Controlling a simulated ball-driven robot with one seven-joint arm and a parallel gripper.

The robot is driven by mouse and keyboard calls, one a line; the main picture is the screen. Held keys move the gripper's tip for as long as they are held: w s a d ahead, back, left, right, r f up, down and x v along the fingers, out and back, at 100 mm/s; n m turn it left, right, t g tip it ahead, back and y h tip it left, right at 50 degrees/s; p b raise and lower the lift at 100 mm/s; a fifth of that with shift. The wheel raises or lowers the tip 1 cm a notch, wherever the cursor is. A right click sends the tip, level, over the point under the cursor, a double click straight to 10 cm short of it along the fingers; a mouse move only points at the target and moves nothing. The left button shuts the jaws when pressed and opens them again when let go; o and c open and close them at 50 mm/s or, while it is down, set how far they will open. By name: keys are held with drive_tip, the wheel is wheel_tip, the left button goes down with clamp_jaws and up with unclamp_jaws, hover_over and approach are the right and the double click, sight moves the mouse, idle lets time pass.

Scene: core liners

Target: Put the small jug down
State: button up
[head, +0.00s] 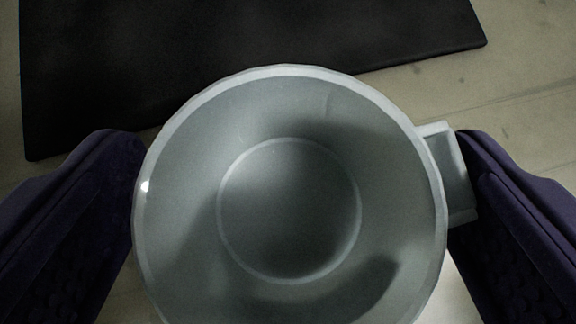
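The small jug (385,195) is a pale grey round vessel, seen from above into its empty inside. A short squared handle (455,172) sticks out on its right side. My gripper (300,215) has one dark purple finger on each side of the jug. The left finger meets the jug's left wall, and the right finger meets the handle side. The jug fills the space between the fingers. The jug's underside is hidden, so I cannot tell whether it touches the surface below.
A flat black mat or panel (250,35) lies beyond the jug, across the top left. A pale beige surface with faint seams (530,90) shows at the right and is bare there.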

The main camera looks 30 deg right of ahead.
sight(269, 176)
drive_tip(key=c, duration=0.8)
drive_tip(key=shift+w+d+r+n+t+y, duration=0.1)
drive_tip(key=shift+w+r+n+t+y, duration=0.2)
drive_tip(key=shift+r+n+y, duration=0.75)
drive_tip(key=shift+w+a+r+n+t+y, duration=0.15)
drive_tip(key=shift+w+r+n+y, duration=0.35)
drive_tip(key=shift+r+n, duration=0.8)
drive_tip(key=shift+w+d+r+n+t+y, duration=0.15)
drive_tip(key=shift+r+n+t+y, duration=0.1)
drive_tip(key=shift+r+n+y, duration=0.9)
drive_tip(key=shift+c, duration=0.2)
drive_tip(key=shift+r, duration=0.2)
